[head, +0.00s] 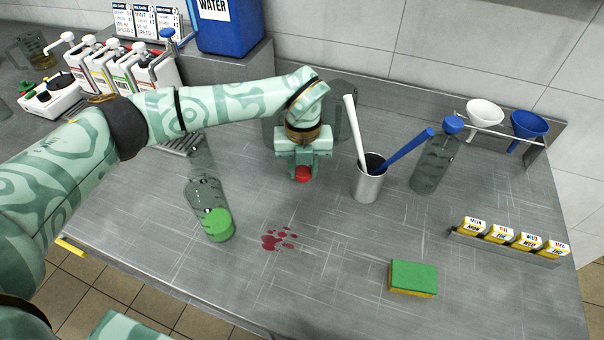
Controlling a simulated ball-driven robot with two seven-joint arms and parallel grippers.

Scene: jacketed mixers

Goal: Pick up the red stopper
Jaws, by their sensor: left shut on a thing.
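The red stopper (303,174) is a small round red piece near the middle of the steel bench in the head view. My left gripper (303,168) points down and is shut on the stopper, with the red top showing between and below its fingers. I cannot tell whether the stopper touches the bench. My right gripper is not in view.
A metal cup (369,183) with a white and a blue tool stands close right of the gripper. A red spill (276,239) and a sponge (413,278) lie in front. A blue-capped bottle (433,163) stands at right.

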